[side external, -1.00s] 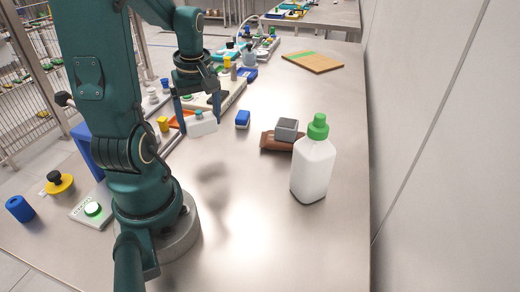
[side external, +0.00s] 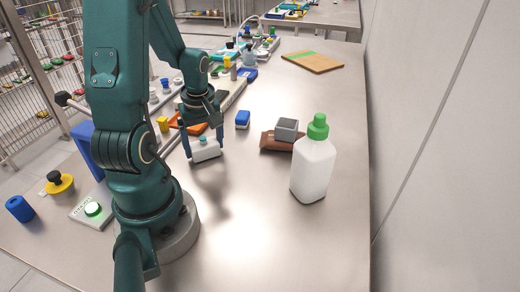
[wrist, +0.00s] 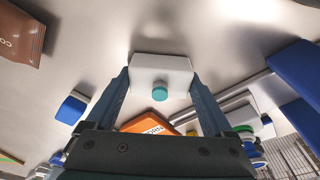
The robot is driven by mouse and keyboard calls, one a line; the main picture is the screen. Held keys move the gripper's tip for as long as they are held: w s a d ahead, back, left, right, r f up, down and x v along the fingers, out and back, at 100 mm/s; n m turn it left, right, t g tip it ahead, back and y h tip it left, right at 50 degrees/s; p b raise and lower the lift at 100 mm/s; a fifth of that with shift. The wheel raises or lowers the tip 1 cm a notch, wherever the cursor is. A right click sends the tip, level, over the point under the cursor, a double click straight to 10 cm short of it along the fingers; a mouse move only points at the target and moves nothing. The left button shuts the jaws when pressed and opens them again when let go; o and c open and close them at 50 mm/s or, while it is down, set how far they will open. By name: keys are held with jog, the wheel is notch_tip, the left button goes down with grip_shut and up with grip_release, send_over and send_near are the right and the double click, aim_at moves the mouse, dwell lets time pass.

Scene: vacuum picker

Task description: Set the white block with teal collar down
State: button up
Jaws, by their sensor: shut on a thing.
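The white block with teal collar (side external: 206,152) is between the fingers of my gripper (side external: 205,150), low over the bare metal table (side external: 255,200). I cannot tell whether its underside touches the table. In the wrist view the white block (wrist: 172,70) spans the gap between the two blue-grey fingers of my gripper (wrist: 160,88), its teal collar facing the camera. The gripper is shut on the block.
A blue block (side external: 242,119) stands to the right of my gripper. A grey block (side external: 287,129) rests on a brown packet (side external: 274,142), beside a white bottle with green cap (side external: 313,168). The table in front is clear.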

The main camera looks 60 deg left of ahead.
aim_at(206, 147)
jog(key=o, duration=1.2)
jog(key=shift+f, duration=0.1)
jog(key=shift+c, duration=0.2)
notch_tip(206, 147, up, 11)
jog(key=d, duration=0.2)
jog(key=d+r+m+t+h, duration=0.1)
jog(key=d+r+m+t, duration=0.1)
jog(key=d+m, duration=0.7)
jog(key=w+d+r+m+t, duration=0.1)
jog(key=d+r+m+t, duration=0.1)
jog(key=d+m, duration=0.7)
jog(key=shift+w+d+t+h, duration=0.15)
jog(key=shift+d+t+h, duration=0.25)
jog(key=shift+t, duration=0.4)
